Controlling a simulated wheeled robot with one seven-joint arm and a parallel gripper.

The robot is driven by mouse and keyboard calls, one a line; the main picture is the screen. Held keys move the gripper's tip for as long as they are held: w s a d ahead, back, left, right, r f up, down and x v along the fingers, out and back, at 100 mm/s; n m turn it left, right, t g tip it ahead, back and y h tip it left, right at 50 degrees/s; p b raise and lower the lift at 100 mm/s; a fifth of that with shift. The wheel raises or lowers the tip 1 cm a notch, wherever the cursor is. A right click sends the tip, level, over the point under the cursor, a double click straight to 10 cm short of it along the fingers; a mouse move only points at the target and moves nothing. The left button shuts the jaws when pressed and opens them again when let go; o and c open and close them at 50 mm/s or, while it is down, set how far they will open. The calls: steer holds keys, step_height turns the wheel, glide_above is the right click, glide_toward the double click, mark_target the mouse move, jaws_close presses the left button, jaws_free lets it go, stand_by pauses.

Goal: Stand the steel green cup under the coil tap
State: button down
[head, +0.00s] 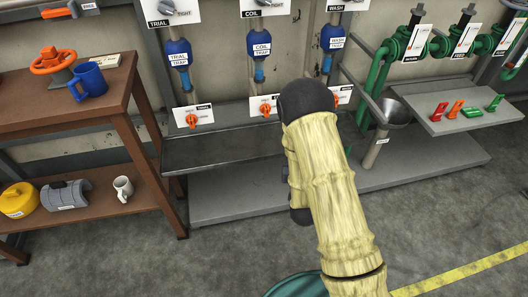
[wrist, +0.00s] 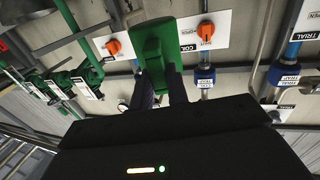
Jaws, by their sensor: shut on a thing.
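My gripper (wrist: 160,88) shows in the wrist view, its two dark fingers shut on the green cup (wrist: 155,45). The cup appears as a solid green shape. In the head view my arm hides the gripper and the cup. The coil tap's column, with its blue COIL trap (head: 261,45), hangs on the wall left of my arm. Its orange knob (head: 265,108) sits below on a white plate. In the wrist view the cup is between two orange knobs, one on its left (wrist: 112,47) and one on its right (wrist: 206,30). I cannot tell the cup's distance from the tap.
The TRIAL trap (head: 178,54) and WASH trap (head: 332,38) flank the coil column. A grey metal shelf (head: 215,148) runs below them. A wooden table (head: 113,85) with a blue mug (head: 90,80) stands left. A funnel (head: 397,113) and green pipes stand right.

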steer(key=s+a+f+n+y+b, duration=0.1)
steer(key=a+f+y+b, duration=0.3)
steer(key=f+b, duration=0.5)
steer(key=a+n+b, duration=0.1)
steer(key=b, duration=0.2)
steer(key=shift+s+a+n+g, duration=0.3)
steer(key=shift+s+n+g, duration=0.1)
steer(key=shift+f, duration=0.1)
